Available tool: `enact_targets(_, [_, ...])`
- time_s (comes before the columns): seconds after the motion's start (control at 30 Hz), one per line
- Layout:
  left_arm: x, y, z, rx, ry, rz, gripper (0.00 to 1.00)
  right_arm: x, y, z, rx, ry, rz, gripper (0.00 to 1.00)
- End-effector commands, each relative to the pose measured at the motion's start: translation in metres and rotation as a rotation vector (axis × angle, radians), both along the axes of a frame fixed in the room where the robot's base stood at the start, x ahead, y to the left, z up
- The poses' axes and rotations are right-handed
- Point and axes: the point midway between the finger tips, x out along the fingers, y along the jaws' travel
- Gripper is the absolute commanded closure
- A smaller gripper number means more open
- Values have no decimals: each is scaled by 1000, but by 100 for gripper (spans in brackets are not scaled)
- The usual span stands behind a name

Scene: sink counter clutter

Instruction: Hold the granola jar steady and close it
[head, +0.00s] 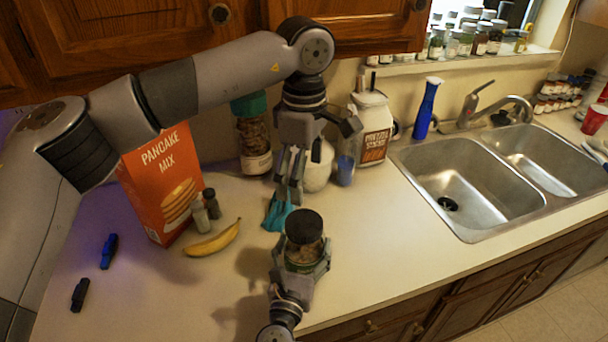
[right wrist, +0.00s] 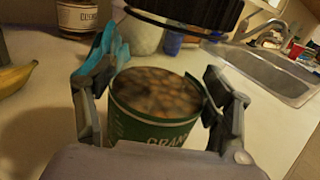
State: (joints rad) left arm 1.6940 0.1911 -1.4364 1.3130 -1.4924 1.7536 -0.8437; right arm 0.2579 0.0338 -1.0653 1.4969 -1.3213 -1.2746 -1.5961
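The granola jar (head: 305,255) stands upright near the counter's front edge, a clear jar with a green label. Its label and the granola (right wrist: 158,92) show in the right wrist view. My right gripper (head: 304,264) is shut around the jar, one finger on each side.
A teal cloth (head: 276,213) lies just behind the jar. A banana (head: 213,241), small shakers (head: 200,217) and a pancake mix box (head: 160,185) stand left. A teal-lidded jar (head: 252,140), a pretzel jar (head: 372,130) and a blue cup (head: 345,171) are behind; the sink (head: 460,180) is right.

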Motion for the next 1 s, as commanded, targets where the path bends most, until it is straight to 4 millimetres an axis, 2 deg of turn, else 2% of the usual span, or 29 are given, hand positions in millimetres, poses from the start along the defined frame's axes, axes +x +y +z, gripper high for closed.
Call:
enact_targets(0.03, [0, 0, 0, 0, 0, 0, 12, 0, 0, 0, 0, -1, 0, 22])
enact_targets(0.33, [0, 0, 0, 0, 0, 0, 12, 0, 0, 0, 0, 0, 0, 2])
enact_targets(0.7, [0, 0, -1, 0, 0, 0, 12, -2, 1, 0, 0, 1, 1, 2])
enact_targets(0.87, [0, 0, -1, 0, 0, 0, 12, -21, 5, -1, 1, 3, 1, 2])
enact_targets(1.0, [0, 0, 0, 0, 0, 0, 12, -51, 12, -2, 2, 5, 1, 2])
